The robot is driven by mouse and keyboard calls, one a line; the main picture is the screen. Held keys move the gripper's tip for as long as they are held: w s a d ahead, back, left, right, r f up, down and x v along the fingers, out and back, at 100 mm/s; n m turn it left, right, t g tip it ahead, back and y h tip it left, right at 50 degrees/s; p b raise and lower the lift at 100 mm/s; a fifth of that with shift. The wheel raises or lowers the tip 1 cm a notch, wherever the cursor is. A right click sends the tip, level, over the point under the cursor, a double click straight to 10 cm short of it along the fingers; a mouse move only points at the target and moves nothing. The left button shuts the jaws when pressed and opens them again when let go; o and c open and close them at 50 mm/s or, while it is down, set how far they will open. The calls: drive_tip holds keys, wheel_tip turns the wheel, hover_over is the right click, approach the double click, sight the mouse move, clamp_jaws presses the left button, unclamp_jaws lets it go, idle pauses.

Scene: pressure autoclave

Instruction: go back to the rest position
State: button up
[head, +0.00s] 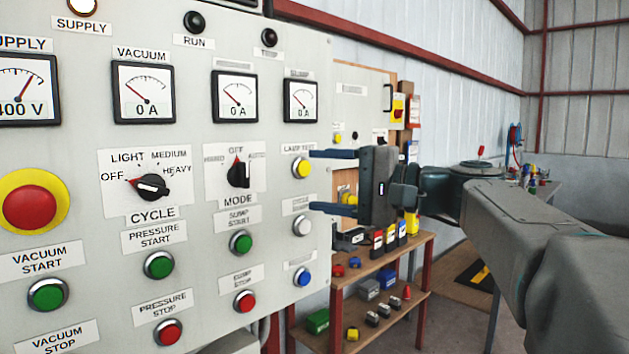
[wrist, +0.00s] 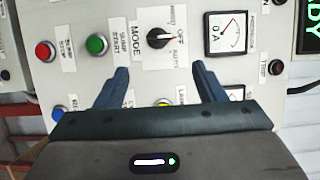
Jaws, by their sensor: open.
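My gripper (head: 333,182) is open and empty, held in front of the right part of the grey control panel (head: 95,140). Its two blue fingers point left toward the panel, near the yellow lamp test button (head: 303,167) and the white button (head: 302,226). In the wrist view, the fingers (wrist: 160,85) are spread, with the black mode selector (wrist: 159,38) beyond them. Whether the fingertips touch the panel cannot be told. The mode knob (head: 238,174) and the cycle knob (head: 151,187) show uncovered in the head view.
A red emergency button (head: 29,207) is at the panel's left. A wooden shelf (head: 385,262) with several small items stands below and behind my gripper. A second panel (head: 360,90) is behind it. A bench with tools (head: 541,187) is at far right.

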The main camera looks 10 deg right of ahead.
drive_tip(key=s+a+f+n+g+h+p, duration=0.1)
drive_tip(key=s+f+g+h+p, duration=0.2)
drive_tip(key=f, duration=0.5)
drive_tip(key=s+a+f+g+h+p, duration=0.2)
drive_tip(key=s+f+h+p, duration=0.25)
drive_tip(key=f, duration=0.25)
drive_tip(key=s+d+f+n+g+h+p, duration=0.2)
drive_tip(key=s+d+f+n+h+p, duration=0.3)
drive_tip(key=s+d+f+h+p, duration=0.2)
drive_tip(key=s+f, duration=0.2)
drive_tip(key=s, duration=0.1)
drive_tip(key=shift+f+n, duration=0.3)
drive_tip(key=shift+f, duration=0.1)
drive_tip(key=shift+a+h, duration=0.1)
drive_tip(key=shift+h, duration=0.15)
